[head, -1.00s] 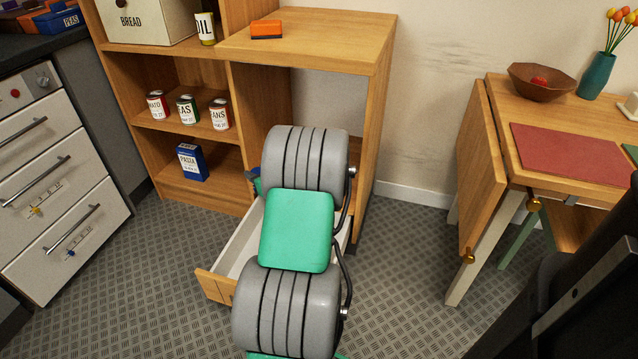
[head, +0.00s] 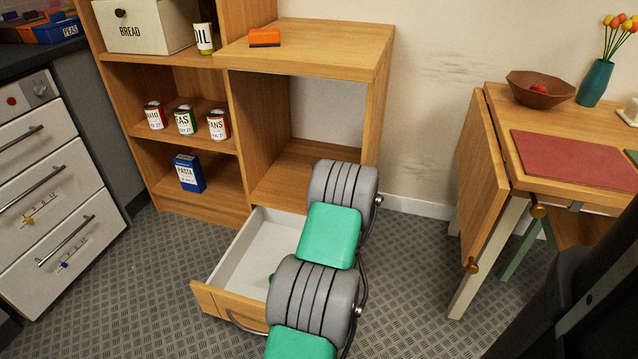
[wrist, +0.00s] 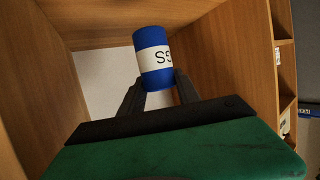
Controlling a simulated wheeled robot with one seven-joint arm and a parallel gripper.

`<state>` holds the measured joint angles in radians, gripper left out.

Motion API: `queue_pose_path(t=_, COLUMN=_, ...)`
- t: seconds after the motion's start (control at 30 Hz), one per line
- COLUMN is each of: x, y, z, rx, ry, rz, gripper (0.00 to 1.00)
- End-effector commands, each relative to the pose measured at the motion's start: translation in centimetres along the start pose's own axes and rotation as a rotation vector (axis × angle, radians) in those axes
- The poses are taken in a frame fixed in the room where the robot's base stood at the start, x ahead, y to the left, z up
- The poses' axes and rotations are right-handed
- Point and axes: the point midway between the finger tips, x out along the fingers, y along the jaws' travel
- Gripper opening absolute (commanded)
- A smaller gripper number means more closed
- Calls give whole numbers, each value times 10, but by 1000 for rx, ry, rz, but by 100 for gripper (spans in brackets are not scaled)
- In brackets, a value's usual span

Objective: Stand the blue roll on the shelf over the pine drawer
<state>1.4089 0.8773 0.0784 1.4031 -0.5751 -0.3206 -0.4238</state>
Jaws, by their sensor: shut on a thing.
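My gripper (wrist: 159,92) is shut on the blue roll (wrist: 153,50), which has a white label with black letters. In the wrist view the roll stands up from the fingertips, nearly upright in the picture, with wooden panels around it and pale wall behind. I cannot tell if its base touches any board. The shelf (head: 285,182) is the board of the open-backed compartment over the pine drawer (head: 228,306). The drawer is pulled out and its pale inside shows. In the head view my arm hides the gripper, the roll and part of the drawer.
A drop-leaf table (head: 500,120) stands at the right. The visible left part of the shelf is clear.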

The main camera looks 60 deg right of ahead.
Motion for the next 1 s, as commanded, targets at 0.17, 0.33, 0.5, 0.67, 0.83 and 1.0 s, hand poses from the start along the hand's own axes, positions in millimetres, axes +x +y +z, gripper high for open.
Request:
queue_pose_path(t=0.17, x=39, y=3, z=16, rx=0, ry=0, rz=-2, gripper=0)
queue_pose_path(t=0.33, x=68, y=5, z=33, rx=-1, ry=1, rz=-1, gripper=0)
queue_pose_path(t=0.5, x=82, y=7, z=39, rx=-1, ry=1, rz=-1, gripper=0)
queue_pose_path(t=0.67, x=95, y=7, z=64, rx=1, ry=-1, rz=-2, gripper=0)
queue_pose_path(t=0.83, x=97, y=7, z=68, rx=-1, ry=1, rz=-1, gripper=0)
queue_pose_path(t=1.0, x=97, y=7, z=70, rx=-1, ry=1, rz=-2, gripper=0)
